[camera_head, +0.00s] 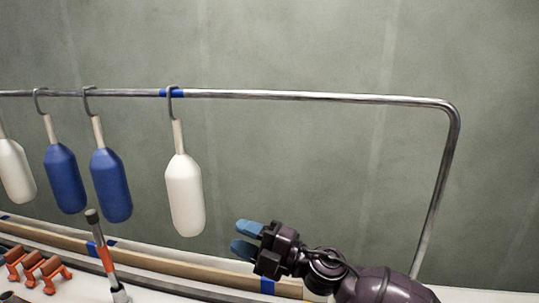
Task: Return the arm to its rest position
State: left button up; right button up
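My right gripper (246,238) shows at the lower middle, its arm coming in from the lower right. Its two blue fingers are apart with nothing between them. It is right of and below the white fender (185,195) that hangs from a hook at the blue mark on the rail, with a visible gap between them in the picture. My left gripper is not in view.
A metal rail (310,97) runs across and bends down at the right. Two blue fenders (65,178) (110,185) and another white one (15,172) hang left. Below are a wooden strip (150,258), orange clip-like pieces (33,267) and an upright orange-banded tool (105,258).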

jog(key=d+f+m+t+h, duration=0.5)
jog(key=d+f+m+h, duration=0.2)
jog(key=d+m, duration=0.25)
jog(key=d+f+m+t+h, duration=0.5)
jog(key=d+f+m+h, duration=0.15)
jog(key=d+m, duration=0.35)
jog(key=s+d+f+m+g+h, duration=0.2)
jog(key=s+d+f, duration=0.4)
jog(key=s+f, duration=0.4)
jog(key=s+d+f+m+g+h, duration=0.3)
jog(key=s+d+f+m, duration=0.4)
jog(key=s+f, duration=0.3)
jog(key=s+h, duration=0.1)
jog(key=s, duration=0.1)
jog(key=shift+s, duration=0.3)
jog(key=shift+m, duration=0.25)
